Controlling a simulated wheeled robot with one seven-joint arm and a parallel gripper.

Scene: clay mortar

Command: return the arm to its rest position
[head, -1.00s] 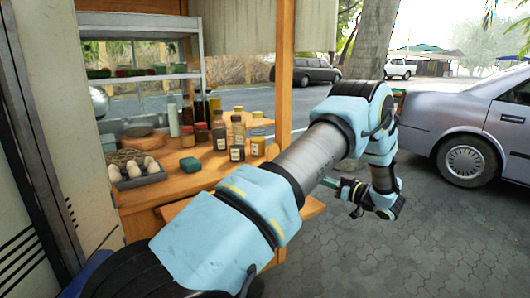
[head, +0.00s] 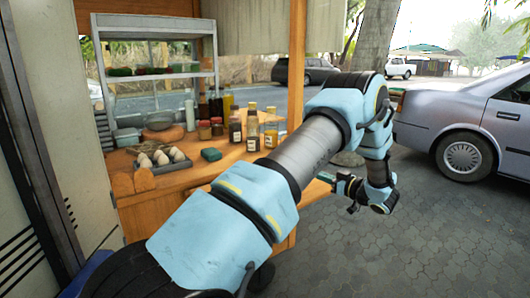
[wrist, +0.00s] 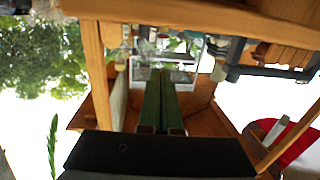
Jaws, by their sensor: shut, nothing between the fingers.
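My arm (head: 310,150) reaches from the bottom left across the head view, bends at the elbow and drops to my gripper (head: 325,178). The gripper is held out in front of the stall's right side, above the paved ground. Its green fingers point left towards the stall, partly hidden behind the arm. In the wrist view my gripper (wrist: 160,72) shows two green fingers side by side, shut and empty. That view shows the stall upside down. No mortar can be clearly made out.
A wooden post (head: 297,70) stands behind the arm. A silver car (head: 470,120) is at right. Open pavement (head: 430,240) lies below.

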